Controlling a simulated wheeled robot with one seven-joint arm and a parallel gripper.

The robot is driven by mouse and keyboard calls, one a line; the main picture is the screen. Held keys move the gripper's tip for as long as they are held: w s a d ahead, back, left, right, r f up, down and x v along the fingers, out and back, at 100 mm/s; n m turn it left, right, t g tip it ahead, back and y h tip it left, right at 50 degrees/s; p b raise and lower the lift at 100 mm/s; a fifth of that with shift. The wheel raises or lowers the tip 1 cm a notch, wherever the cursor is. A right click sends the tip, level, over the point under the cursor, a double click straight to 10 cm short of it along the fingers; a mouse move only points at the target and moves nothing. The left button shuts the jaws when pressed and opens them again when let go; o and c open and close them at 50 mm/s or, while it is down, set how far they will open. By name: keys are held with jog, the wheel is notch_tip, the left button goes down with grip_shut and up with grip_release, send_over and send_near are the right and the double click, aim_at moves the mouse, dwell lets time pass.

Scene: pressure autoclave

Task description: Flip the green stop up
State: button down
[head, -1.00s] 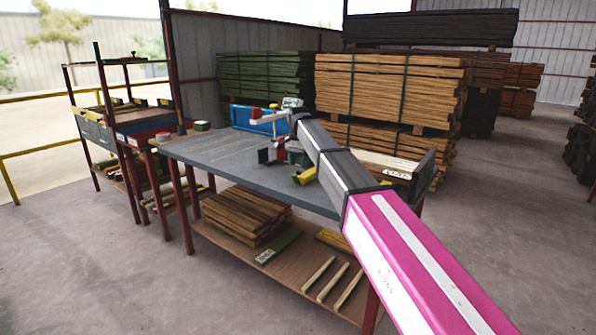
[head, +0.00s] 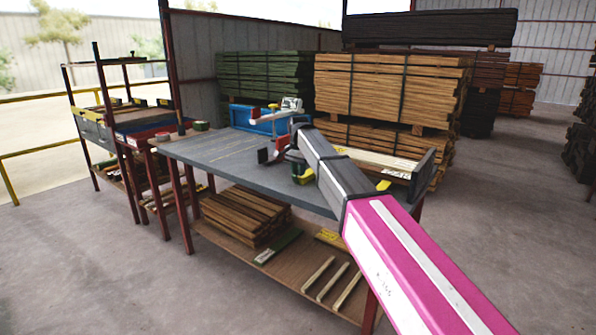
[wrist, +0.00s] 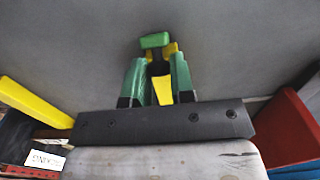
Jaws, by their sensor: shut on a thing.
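In the wrist view the green stop (wrist: 154,40) shows as a small green block just beyond my fingertips, with yellow parts beside and below it. My gripper (wrist: 157,60) has two green fingers, shut on the stop's yellow part between them. The fingers hide much of the stop, so I cannot tell exactly how it is tilted. In the head view my gripper is low over the grey bench top (head: 225,160), by a green and yellow piece (head: 302,171); my arm covers part of this spot.
A dark red upright piece (head: 264,155) stands left of my gripper. A blue bin (head: 255,121) is at the bench's back edge. Stacked timber (head: 390,85) stands behind. The left part of the bench top is mostly clear. In the wrist view a yellow bar (wrist: 35,101) lies at left.

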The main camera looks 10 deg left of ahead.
jog(key=shift+w+d+g+y, duration=0.15)
jog(key=shift+w+g+y, duration=0.15)
jog(key=shift+w+g, duration=0.3)
jog(key=shift+w+d+f+g+y, duration=0.2)
jog(key=shift+g+y, duration=0.1)
jog(key=shift+g, duration=0.5)
jog(key=c, duration=1)
grip_release()
jog(key=shift+r, duration=0.15)
jog(key=v, duration=1)
jog(key=shift+r, duration=0.3)
